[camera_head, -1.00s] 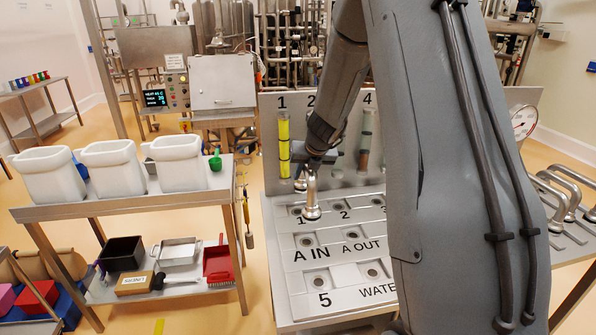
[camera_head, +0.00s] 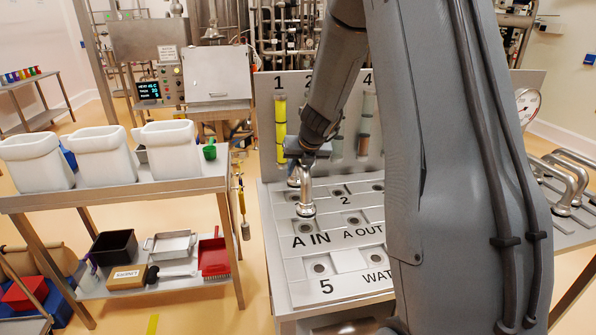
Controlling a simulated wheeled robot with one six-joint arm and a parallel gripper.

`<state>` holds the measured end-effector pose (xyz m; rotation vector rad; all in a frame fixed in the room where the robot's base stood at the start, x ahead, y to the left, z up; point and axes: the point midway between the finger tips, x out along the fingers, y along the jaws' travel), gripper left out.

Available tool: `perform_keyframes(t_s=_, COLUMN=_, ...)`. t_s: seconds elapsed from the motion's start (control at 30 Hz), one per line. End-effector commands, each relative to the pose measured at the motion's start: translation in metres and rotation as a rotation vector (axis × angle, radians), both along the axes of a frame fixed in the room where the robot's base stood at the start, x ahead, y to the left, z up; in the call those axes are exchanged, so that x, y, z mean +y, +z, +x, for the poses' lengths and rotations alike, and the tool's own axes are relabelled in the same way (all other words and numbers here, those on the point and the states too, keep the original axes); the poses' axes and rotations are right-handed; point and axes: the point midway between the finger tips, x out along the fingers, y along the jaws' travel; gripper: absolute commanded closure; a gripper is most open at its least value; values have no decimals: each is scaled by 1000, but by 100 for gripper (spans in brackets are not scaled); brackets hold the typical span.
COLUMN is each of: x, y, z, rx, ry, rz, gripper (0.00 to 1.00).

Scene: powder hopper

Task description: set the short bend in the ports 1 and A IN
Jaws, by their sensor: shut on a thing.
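The short bend (camera_head: 306,195) is a shiny steel pipe piece, held upright with its wide foot pointing down over the port panel (camera_head: 290,258). My gripper (camera_head: 298,160) is shut on its upper part, partly hidden behind the bend and wrist. The near foot shows just behind the A IN port (camera_head: 305,226) and covers the label of port 1. The far leg is mostly hidden, near port 1 (camera_head: 292,197). I cannot tell whether either foot touches the panel.
Other ports, 2, A OUT and 5 (camera_head: 319,267), lie open around the bend. An upright board with a yellow-filled tube (camera_head: 280,130) stands behind. Larger pipe bends (camera_head: 570,185) rest at the right. A cart with white tubs (camera_head: 168,150) stands left. My arm hides the panel's right side.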

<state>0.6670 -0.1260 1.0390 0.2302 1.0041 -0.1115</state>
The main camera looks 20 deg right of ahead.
Motion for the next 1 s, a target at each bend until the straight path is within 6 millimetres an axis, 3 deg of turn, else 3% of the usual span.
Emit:
perform_keyframes(t_s=0.63, x=-1, y=-43, z=1, rx=-3, ry=-1, rz=-1, gripper=100)
perform_keyframes(t_s=1.0, x=-1, y=-49, z=1, rx=-3, ry=-1, rz=-1, gripper=100)
